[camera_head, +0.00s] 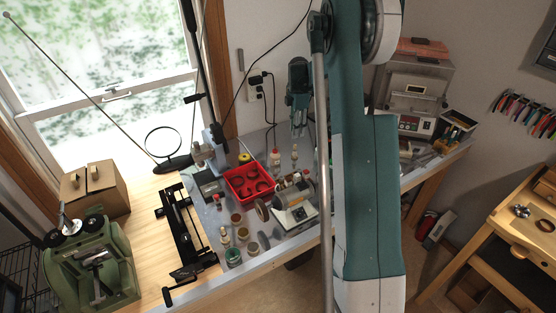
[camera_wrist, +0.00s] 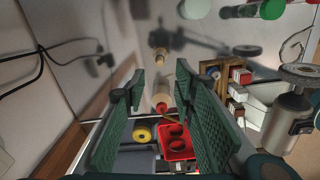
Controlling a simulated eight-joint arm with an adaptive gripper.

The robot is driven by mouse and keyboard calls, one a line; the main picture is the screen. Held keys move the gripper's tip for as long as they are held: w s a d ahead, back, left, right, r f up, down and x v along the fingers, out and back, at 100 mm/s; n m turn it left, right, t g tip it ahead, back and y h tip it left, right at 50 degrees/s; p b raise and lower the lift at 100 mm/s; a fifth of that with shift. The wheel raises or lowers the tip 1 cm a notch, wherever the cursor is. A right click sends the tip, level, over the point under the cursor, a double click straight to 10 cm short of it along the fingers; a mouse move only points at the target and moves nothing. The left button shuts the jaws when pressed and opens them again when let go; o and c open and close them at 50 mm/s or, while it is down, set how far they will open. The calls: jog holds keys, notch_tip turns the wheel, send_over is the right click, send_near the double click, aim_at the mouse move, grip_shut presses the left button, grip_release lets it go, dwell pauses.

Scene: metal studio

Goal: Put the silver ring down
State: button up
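My gripper (camera_head: 298,128) hangs, fingers down, above the back of the metal-topped bench, behind the red tray (camera_head: 232,196). In the wrist view my gripper (camera_wrist: 161,82) has its two green ribbed fingers apart, with a clear gap and nothing visibly held between them. The red tray also shows in the wrist view (camera_wrist: 165,152), below and beyond the fingers, with round shapes inside it. I cannot pick out the silver ring for certain in either view; it may be too small or hidden.
Small bottles (camera_head: 276,157) stand close below my gripper. A grey bench machine (camera_head: 296,215) and several jars (camera_head: 233,256) crowd the front. A yellow roll (camera_head: 245,157) lies behind the tray. A small shiny object (camera_head: 522,211) lies on the wooden bench at right.

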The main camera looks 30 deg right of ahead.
jog(key=s+a+r+m+t, duration=0.2)
jog(key=s+a+r+m, duration=0.2)
jog(key=s+a+r, duration=0.6)
jog(key=s+a+r+m+t, duration=0.1)
jog(key=s+a+r+m, duration=0.35)
jog(key=a+r, duration=0.8)
jog(key=s+a+f+m+t, duration=0.1)
jog(key=s+a+m, duration=0.1)
jog(key=s+a, duration=0.4)
jog(key=s+a+f+m+t, duration=0.1)
jog(key=s+a+m, duration=0.2)
jog(key=s, duration=1)
jog(key=s+a+f+m+t, duration=0.1)
jog(key=s+a+m+t, duration=0.1)
jog(key=s+a, duration=0.7)
jog(key=shift+s+a+f+m, duration=0.25)
jog(key=shift+s+a+m, duration=0.1)
jog(key=shift+s, duration=0.2)
jog(key=o, duration=0.4)
jog(key=shift+d, duration=0.1)
